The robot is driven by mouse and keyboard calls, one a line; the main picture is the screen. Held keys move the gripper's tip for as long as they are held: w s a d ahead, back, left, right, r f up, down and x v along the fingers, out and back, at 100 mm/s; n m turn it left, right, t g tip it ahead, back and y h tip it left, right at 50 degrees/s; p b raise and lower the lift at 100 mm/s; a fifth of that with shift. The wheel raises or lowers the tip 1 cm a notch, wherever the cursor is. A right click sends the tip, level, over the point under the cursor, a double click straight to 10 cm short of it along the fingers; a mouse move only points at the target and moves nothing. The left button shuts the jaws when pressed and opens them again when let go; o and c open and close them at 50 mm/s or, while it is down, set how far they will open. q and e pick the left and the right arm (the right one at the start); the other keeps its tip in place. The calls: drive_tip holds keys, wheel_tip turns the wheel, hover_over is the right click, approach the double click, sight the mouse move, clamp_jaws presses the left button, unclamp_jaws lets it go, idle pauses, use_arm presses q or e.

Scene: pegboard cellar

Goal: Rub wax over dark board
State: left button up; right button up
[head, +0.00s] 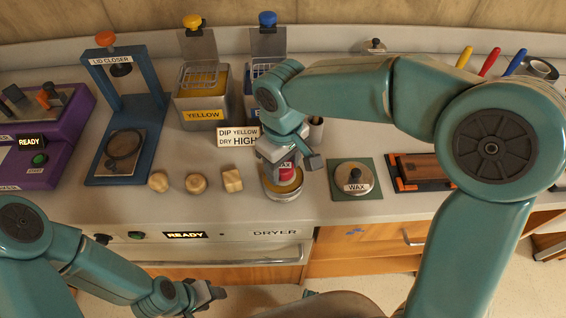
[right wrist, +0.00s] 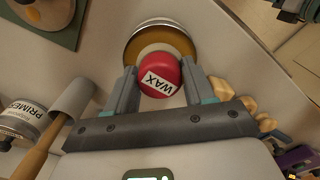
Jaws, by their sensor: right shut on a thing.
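My right gripper (head: 284,172) is shut on a red round knob labelled WAX, which shows best in the right wrist view (right wrist: 160,76). A pale pad shows around the knob. It is over the open round tin with amber contents (head: 284,194), also seen in the right wrist view (right wrist: 133,50); I cannot tell whether the pad touches the wax. A metal lid labelled WAX (head: 352,179) rests on a green mat right of the tin. A dark brown board (head: 425,171) lies in a black and orange holder farther right. My left gripper (head: 203,295) is low, in front of the counter; its jaw opening is unclear.
Three wooden pieces (head: 196,183) sit left of the tin. Behind are a yellow dip tank (head: 203,108), a blue one partly hidden, and a sign (head: 238,136). A blue lid closer (head: 160,90) stands left. A PRIMER can (right wrist: 22,122) is near the right gripper.

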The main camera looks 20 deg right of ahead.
sight(283, 166)
drive_tip(key=shift+f, duration=0.45)
idle(1.0)
drive_tip(key=shift+r, duration=0.1)
wheel_tip(283, 166, up, 7)
drive_tip(key=p, duration=0.5)
drive_tip(key=shift+p, duration=0.3)
idle(0.3)
